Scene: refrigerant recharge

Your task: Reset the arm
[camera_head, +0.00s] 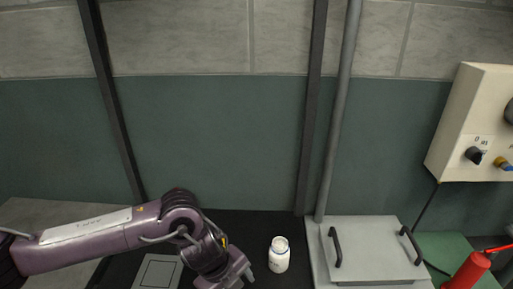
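My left arm comes in from the left, with its gripper (240,275) low over the dark worktop, close to the left of a white bottle (279,258). The bottle stands upright and the gripper does not hold it. The gripper is partly cut off by the lower picture edge, so its finger gap is unclear. My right gripper is not in view.
A grey panel (375,235) with two black handles lies right of the bottle. A red object (468,272) is at the lower right. A cream control box (475,120) with knobs is on the right wall. A grey square plate (158,272) lies by my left arm.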

